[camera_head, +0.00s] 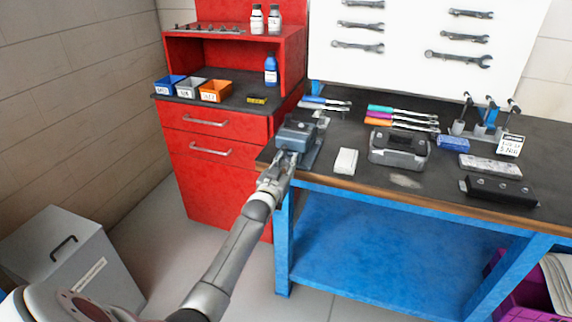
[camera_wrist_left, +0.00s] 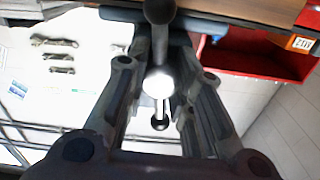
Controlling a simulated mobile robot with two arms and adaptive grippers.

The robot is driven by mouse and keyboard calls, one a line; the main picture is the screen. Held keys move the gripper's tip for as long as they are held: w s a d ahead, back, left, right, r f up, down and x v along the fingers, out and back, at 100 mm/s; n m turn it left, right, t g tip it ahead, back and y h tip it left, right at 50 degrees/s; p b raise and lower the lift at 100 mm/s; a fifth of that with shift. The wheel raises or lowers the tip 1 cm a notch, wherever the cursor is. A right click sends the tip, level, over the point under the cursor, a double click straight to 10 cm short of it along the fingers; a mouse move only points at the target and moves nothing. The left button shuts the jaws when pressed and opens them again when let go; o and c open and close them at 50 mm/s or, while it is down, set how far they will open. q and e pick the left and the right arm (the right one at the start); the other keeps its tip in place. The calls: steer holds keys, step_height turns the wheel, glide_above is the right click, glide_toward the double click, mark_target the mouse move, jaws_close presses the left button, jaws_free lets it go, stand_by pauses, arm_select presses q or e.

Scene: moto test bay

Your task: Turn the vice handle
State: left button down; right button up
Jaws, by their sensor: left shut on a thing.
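The blue-grey vice (camera_head: 297,134) is mounted at the left front corner of the dark-topped workbench (camera_head: 335,184). My left gripper (camera_head: 283,166) reaches up to the front of the vice, at its handle. In the left wrist view the metal vice handle (camera_wrist_left: 158,84), a bar with round knobs, lies between the fingers of my left gripper (camera_wrist_left: 163,62). The fingers are shut on it. In the head view the handle is mostly hidden by the gripper. My right gripper is not in view.
A white block (camera_head: 346,161), a grey metal case (camera_head: 398,149) and coloured-handled tools (camera_head: 394,115) lie on the bench right of the vice. A red cabinet (camera_head: 217,165) stands behind left. A grey box (camera_head: 72,262) stands on the floor at left.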

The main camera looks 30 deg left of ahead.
arm_select(q)
steer(key=m, duration=0.5)
steer(key=shift+f, duration=0.2)
stand_by(0.3)
